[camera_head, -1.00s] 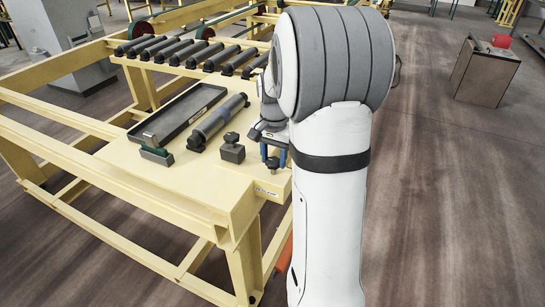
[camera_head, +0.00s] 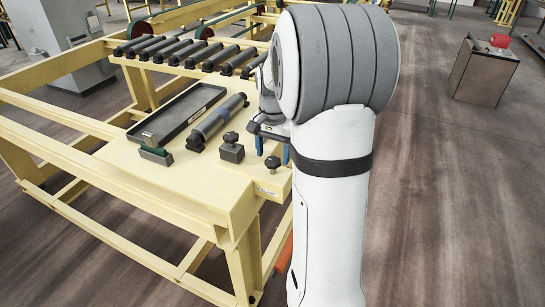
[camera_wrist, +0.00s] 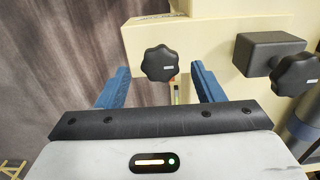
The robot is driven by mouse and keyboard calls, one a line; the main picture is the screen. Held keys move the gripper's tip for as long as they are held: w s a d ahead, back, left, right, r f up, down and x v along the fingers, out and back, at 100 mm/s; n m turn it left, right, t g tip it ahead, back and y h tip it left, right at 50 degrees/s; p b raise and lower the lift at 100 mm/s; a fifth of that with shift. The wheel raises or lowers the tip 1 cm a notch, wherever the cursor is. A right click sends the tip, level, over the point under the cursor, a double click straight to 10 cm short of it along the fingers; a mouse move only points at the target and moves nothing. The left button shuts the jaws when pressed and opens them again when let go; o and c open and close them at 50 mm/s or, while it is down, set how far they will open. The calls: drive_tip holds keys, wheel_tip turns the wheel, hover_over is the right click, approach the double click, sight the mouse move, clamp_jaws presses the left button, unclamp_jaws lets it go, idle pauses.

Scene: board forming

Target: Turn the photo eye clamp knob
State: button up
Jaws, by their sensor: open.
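A black lobed knob (camera_wrist: 160,63) stands at the cream table's edge, in the gap between my fingers in the wrist view. In the head view this knob (camera_head: 272,163) is small, near the table's front right corner, just below my fingertips. My gripper (camera_head: 272,151) has two blue fingers, spread apart and empty. The fingers also show in the wrist view (camera_wrist: 160,72), one on each side of the knob, with no visible contact. The knob's small label is too small to read, and its turn angle cannot be told.
A second black knob (camera_wrist: 296,73) sits on a dark block (camera_head: 231,153) close by. Rollers (camera_head: 190,52) are behind. Floor beyond the edge is open.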

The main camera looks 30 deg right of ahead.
sight(273, 160)
wheel_tip(273, 160, up, 6)
drive_tip(key=shift+f, duration=0.1)
idle(0.5)
drive_tip(key=shift+s+a, duration=0.2)
drive_tip(key=shift+a, duration=0.05)
drive_tip(key=s+a+f+n+t, duration=0.2)
drive_tip(key=s+a+n, duration=0.8)
drive_tip(key=s+a, duration=0.4)
drive_tip(key=s, duration=0.4)
drive_tip(key=shift+s+a+n+t, duration=0.25)
drive_tip(key=shift+s+n+t, duration=0.05)
drive_tip(key=shift+t, duration=0.1)
